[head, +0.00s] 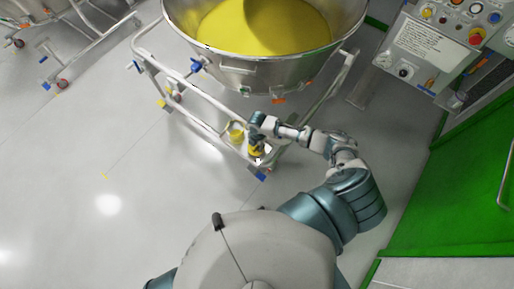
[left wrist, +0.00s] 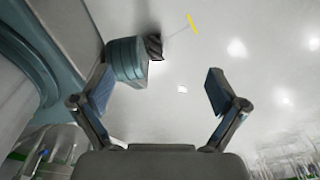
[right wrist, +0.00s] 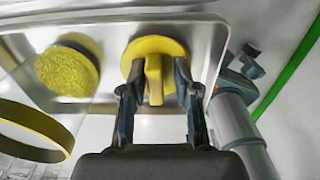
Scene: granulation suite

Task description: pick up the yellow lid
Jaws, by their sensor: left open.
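The yellow lid (right wrist: 153,52), a round disc with an upright bar handle, lies on a pale metal tray (right wrist: 112,22) in the right wrist view. In the head view it shows as a small yellow patch (head: 254,152), partly covered by my right gripper (head: 258,146). My right gripper (right wrist: 156,88) is open, with one finger on each side of the handle and gaps showing between fingers and handle. My left gripper (left wrist: 158,82) is open and empty above the pale floor in the left wrist view; it is not seen in the head view.
A round container of yellow granules (right wrist: 67,70) stands left of the lid. A yellow ring (right wrist: 40,122) is nearer the camera. In the head view, a large steel bowl of yellow powder (head: 238,70) sits on a wheeled frame. A control panel (head: 430,45) stands at right. Open floor (head: 90,190) lies left.

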